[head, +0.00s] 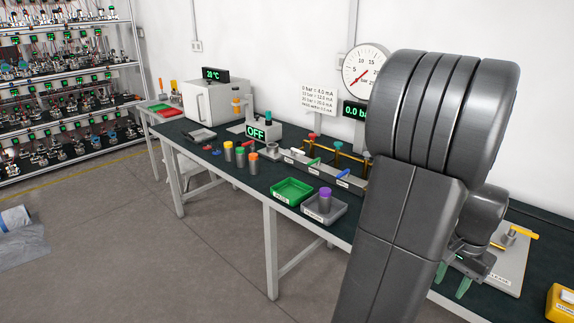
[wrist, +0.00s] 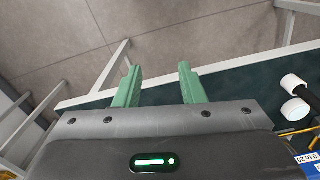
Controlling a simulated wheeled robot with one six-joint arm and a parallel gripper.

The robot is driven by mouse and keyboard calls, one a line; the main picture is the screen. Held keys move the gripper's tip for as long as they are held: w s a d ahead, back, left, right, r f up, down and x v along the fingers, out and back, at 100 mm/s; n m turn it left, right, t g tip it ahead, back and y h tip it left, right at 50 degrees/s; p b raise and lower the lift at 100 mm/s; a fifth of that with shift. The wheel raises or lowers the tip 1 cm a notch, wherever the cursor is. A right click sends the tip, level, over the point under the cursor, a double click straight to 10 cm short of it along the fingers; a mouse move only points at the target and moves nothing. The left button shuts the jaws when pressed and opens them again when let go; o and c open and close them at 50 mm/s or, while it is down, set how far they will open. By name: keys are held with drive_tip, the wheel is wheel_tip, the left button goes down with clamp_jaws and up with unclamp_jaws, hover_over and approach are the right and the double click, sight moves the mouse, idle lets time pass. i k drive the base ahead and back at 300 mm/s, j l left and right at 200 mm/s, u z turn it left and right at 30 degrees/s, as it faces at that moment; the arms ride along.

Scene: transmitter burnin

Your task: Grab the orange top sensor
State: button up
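A grey cylindrical sensor with an orange top (head: 253,163) stands upright on the dark bench mat, left of the green tray. A green-topped sensor (head: 240,155) and a yellow-topped sensor (head: 228,151) stand just beyond it to the left. My gripper (head: 452,281) is at the right, low near the bench's front edge, far from the orange-topped sensor. Its green fingers are apart with nothing between them, as the wrist view also shows (wrist: 160,86). The orange-topped sensor does not show in the wrist view.
A green tray (head: 307,193) and a grey tray (head: 339,212) holding a purple-topped sensor (head: 325,198) lie on the bench. Behind are a manifold with coloured handles (head: 314,162), an OFF display (head: 256,132) and a white oven (head: 203,104). Floor in front is clear.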

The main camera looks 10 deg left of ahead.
sight(254, 160)
drive_tip(key=i+j+u, duration=0.25)
drive_tip(key=u, duration=0.15)
drive_tip(key=i+j+u, duration=0.15)
drive_tip(key=i+u, duration=0.7)
drive_tip(key=i, duration=1.25)
